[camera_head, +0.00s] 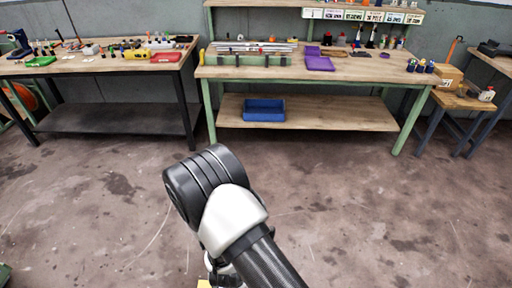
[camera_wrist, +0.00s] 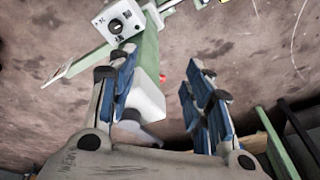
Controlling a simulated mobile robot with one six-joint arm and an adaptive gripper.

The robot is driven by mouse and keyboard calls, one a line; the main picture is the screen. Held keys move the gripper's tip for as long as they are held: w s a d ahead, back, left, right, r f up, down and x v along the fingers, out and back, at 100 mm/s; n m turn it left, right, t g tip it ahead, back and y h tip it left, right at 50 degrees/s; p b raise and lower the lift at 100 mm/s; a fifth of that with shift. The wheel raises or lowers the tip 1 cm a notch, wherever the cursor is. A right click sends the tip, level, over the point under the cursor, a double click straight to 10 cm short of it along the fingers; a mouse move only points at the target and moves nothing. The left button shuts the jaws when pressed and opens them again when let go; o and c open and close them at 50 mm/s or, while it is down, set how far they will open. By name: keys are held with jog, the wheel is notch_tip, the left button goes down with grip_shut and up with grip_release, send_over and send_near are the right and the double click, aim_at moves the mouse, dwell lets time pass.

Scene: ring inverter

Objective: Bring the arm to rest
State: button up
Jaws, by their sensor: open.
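In the wrist view my gripper (camera_wrist: 160,100) shows from behind, its two blue-padded fingers spread apart. Nothing is held between the fingers. Green and white parts and a white box with a round dark knob (camera_wrist: 120,20) show beyond the left finger; I cannot tell what they belong to. In the head view my arm (camera_head: 225,215), black and white, rises from the bottom middle over bare floor, with its elbow bent. My gripper is hidden or out of sight in that view.
A green-legged workbench (camera_head: 350,72) stands ahead with a blue bin (camera_head: 264,110) on its lower shelf. A dark-legged table (camera_head: 100,66) with many small items stands at left. A small wooden stand (camera_head: 460,101) is at right. The concrete floor (camera_head: 350,200) between is clear.

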jog(key=w+a+r+n+y, duration=0.1)
jog(key=w+r, duration=0.2)
jog(key=r, duration=0.4)
jog(key=w+a+r+n+y, duration=0.1)
jog(key=w+r, duration=0.1)
jog(key=r, duration=0.6)
jog(key=d+r+n+y, duration=0.1)
jog(key=d+r, duration=0.2)
jog(key=r, duration=0.5)
jog(key=d+r+n+y, duration=0.1)
jog(key=d+r+n, duration=0.1)
jog(key=r, duration=0.6)
jog(key=s+d+r+n+t+h, duration=0.2)
jog(key=s+d+r+n+h, duration=0.1)
jog(key=s+d+r, duration=1.1)
jog(key=shift+s+d+r+n, duration=0.3)
jog(key=shift+d+n, duration=0.1)
jog(key=shift+d, duration=0.55)
